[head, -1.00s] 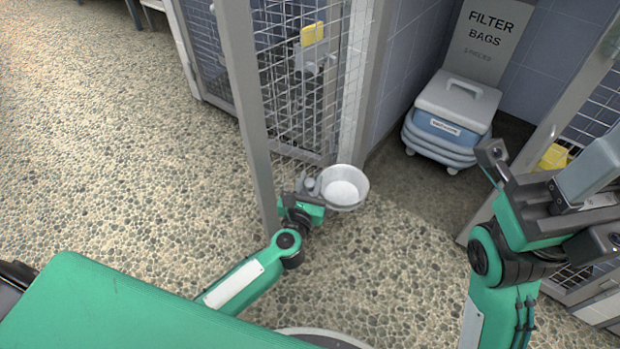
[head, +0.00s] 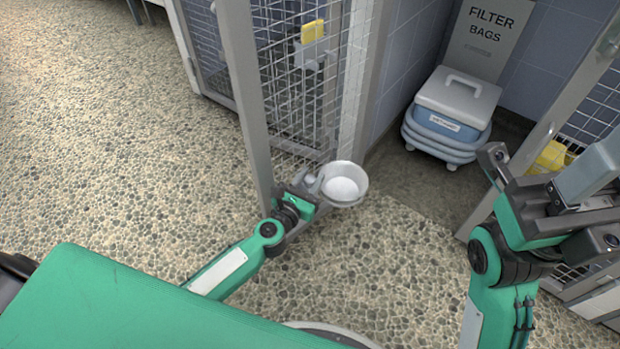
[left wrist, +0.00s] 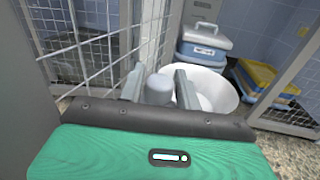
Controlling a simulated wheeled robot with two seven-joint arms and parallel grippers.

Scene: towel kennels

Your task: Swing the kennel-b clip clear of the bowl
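A pale metal bowl (head: 343,184) hangs low at the kennel front beside the door frame post, and shows in the left wrist view (left wrist: 216,92). The clip's rounded grey knob (left wrist: 158,88) is at the bowl's near left edge. My left gripper (head: 308,186) is at that edge, with one finger on each side of the knob; it looks shut on it. The fingers hide the clip's lower part and where it meets the bowl. My right gripper (head: 525,180) is raised at the right, fingers apart and empty, far from the bowl.
A mesh kennel door with a grey post (head: 240,95) stands just left of the bowl. A yellow tag (head: 312,31) is on the mesh. A blue-grey lidded bin (head: 452,112) stands in the alcove behind. Pebbled floor at left is clear.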

